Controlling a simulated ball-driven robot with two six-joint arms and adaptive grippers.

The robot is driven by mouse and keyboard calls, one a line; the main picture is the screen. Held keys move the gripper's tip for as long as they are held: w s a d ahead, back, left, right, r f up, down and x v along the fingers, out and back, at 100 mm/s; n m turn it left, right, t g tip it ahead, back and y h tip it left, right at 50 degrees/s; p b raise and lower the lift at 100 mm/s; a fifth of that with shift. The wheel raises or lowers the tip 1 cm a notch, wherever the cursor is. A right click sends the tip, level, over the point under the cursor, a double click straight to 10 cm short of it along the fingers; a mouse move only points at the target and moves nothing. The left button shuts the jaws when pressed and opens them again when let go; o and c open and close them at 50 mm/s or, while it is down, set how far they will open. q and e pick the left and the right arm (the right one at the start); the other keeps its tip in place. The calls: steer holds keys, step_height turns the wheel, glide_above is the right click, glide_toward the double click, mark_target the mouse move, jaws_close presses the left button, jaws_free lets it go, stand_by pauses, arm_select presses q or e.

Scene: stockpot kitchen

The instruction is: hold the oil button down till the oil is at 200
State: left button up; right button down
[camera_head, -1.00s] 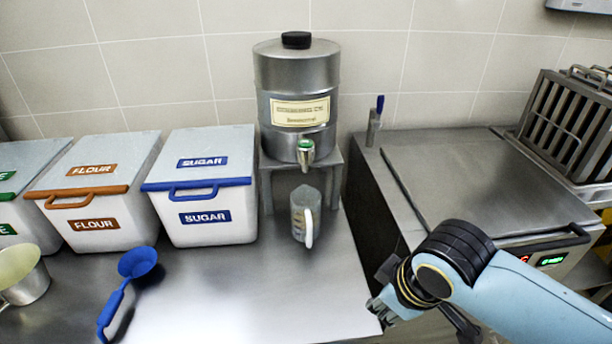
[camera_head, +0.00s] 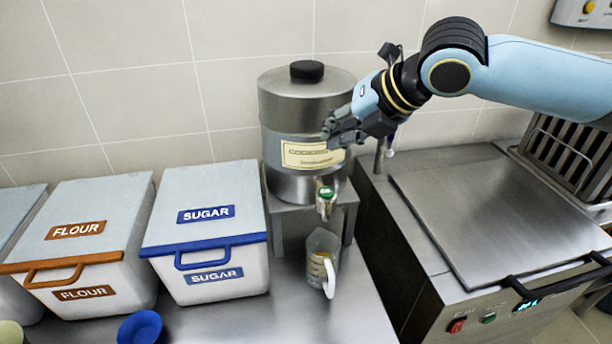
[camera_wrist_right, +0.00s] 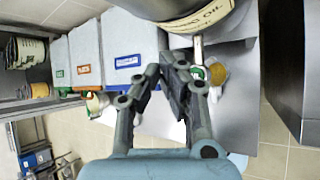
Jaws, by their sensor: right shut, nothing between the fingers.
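The steel oil dispenser (camera_head: 297,187) stands on a metal stand at the back of the counter, with a cream label on its front. Its tap carries a green button (camera_head: 326,192); the button also shows in the wrist view (camera_wrist_right: 198,72). A clear measuring jug (camera_head: 319,262) with a white handle stands below the tap; some yellowish content shows in it, but its level cannot be read. My right gripper (camera_head: 332,134) is shut and empty in front of the dispenser's label, above the button and apart from it. My left gripper is out of view.
White flour (camera_head: 100,245) and sugar (camera_head: 213,185) bins stand left of the dispenser. A blue scoop (camera_head: 140,327) lies in front. A steel-lidded appliance (camera_head: 490,205) with a front handle stands to the right. The counter in front of the jug is clear.

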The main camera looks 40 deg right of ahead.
steer(key=b, duration=0.7)
glide_above(329, 189)
steer(key=shift+n, duration=0.3)
step_height(329, 189, down, 8)
steer(key=shift+r, duration=0.15)
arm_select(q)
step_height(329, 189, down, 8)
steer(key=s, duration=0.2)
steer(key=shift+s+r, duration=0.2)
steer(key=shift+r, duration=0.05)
arm_select(e)
steer(key=shift+f, duration=0.3)
arm_select(q)
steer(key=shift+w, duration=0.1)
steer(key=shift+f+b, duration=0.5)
steer(key=shift+b, duration=0.15)
arm_select(e)
steer(key=shift+f, duration=0.4)
